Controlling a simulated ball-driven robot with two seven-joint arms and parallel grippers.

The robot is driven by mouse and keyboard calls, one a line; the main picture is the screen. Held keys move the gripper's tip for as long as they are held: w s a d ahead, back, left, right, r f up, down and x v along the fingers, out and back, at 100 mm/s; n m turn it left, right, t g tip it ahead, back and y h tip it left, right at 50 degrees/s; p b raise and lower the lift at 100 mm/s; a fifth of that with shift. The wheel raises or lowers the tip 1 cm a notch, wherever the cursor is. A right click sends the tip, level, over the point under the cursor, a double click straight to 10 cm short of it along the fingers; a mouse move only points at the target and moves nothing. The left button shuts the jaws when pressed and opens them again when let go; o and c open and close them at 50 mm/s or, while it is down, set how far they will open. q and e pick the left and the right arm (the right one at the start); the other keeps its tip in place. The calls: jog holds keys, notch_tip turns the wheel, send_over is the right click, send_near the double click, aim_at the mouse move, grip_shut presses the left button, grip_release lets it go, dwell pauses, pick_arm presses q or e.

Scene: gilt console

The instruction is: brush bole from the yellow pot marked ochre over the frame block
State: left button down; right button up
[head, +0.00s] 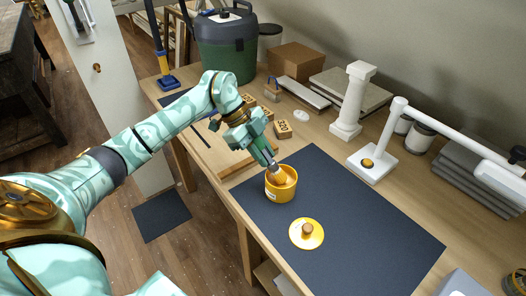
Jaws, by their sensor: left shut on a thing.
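A yellow pot (283,194) stands open at the left edge of the dark mat (355,205). A pale label shows on its side, too small to read. Its yellow lid (299,239) with a tan knob lies apart on the mat. My left gripper (264,150) is shut on a brush (279,177) and holds it tilted, the bristle end down at the pot's mouth. Whether the bristles touch the bole inside is unclear. A wooden piece (235,168), possibly the frame block, lies left of the pot, partly hidden by my arm. My right gripper is not in view.
Small marked wooden blocks (283,130) sit behind my left gripper. A white column (352,100) and a white lamp (372,163) stand at the back. A green canister (226,45) stands at the far left. The mat right of the lid is clear.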

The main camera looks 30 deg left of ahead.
pick_arm(q)
jog(key=shift+r+p, duration=2.95)
jog(key=shift+r, duration=0.6)
jog(key=shift+f, duration=0.15)
jog(key=c, duration=2.1)
grip_release()
